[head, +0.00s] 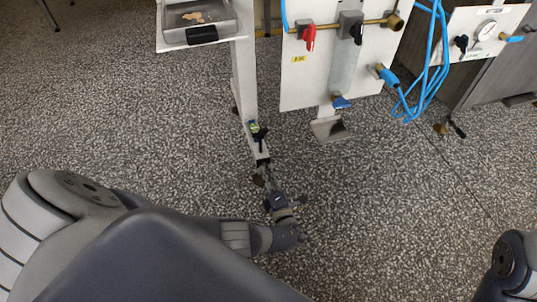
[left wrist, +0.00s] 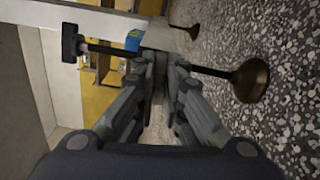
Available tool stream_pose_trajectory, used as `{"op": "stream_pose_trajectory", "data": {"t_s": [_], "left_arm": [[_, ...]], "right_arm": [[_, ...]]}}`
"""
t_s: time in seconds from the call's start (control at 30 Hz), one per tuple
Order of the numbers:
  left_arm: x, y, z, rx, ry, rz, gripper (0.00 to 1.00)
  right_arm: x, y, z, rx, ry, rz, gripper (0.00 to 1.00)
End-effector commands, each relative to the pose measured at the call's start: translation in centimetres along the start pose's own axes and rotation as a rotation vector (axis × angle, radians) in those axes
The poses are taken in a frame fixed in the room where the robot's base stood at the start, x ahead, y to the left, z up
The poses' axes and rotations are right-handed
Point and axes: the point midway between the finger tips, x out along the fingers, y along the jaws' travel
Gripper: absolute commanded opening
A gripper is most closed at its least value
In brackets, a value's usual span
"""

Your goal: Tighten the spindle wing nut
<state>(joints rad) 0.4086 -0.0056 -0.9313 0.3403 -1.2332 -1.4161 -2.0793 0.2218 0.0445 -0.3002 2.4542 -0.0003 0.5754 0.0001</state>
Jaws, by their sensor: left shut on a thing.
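A dark spindle (left wrist: 215,72) with a black T-handle (left wrist: 70,42) at one end and a round bronze foot (left wrist: 250,80) at the other crosses the left wrist view. The handle also shows in the head view (head: 259,134), at the low end of a white leg (head: 246,85). My left gripper (head: 264,180) is low by the leg's end. In the left wrist view its fingers (left wrist: 160,62) close around the middle of the spindle, where the wing nut sits. The fingertips hide the nut. My right gripper is not in view.
A white panel (head: 300,80) with a red-handled valve (head: 309,37) and blue hoses (head: 432,75) stands right of the leg. A metal tray (head: 198,18) is at the leg's top. A grey cabinet (head: 500,75) stands at right. Speckled floor (head: 390,190) is open in front.

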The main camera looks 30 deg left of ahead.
Motion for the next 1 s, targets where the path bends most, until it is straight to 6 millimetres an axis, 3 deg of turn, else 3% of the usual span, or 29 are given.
{"op": "stream_pose_trajectory", "data": {"t_s": [0.3, 0.87, 0.9, 0.97, 1.0], "left_arm": [[0.69, 0.17, 0.04, 0.135, -0.002, 0.005, 0.00], [0.65, 0.12, 0.13, 0.163, -0.003, 0.005, 0.00], [0.65, 0.12, 0.13, 0.163, -0.003, 0.005, 0.14], [0.65, 0.12, 0.14, 0.163, -0.003, 0.005, 0.28], [0.66, 0.13, 0.14, 0.163, -0.003, 0.005, 0.30]], "right_arm": [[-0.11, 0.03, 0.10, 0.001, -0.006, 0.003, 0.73], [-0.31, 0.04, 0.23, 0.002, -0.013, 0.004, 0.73], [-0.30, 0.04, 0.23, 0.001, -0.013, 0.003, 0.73], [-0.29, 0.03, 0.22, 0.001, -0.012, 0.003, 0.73], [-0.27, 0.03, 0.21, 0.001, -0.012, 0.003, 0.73]]}}
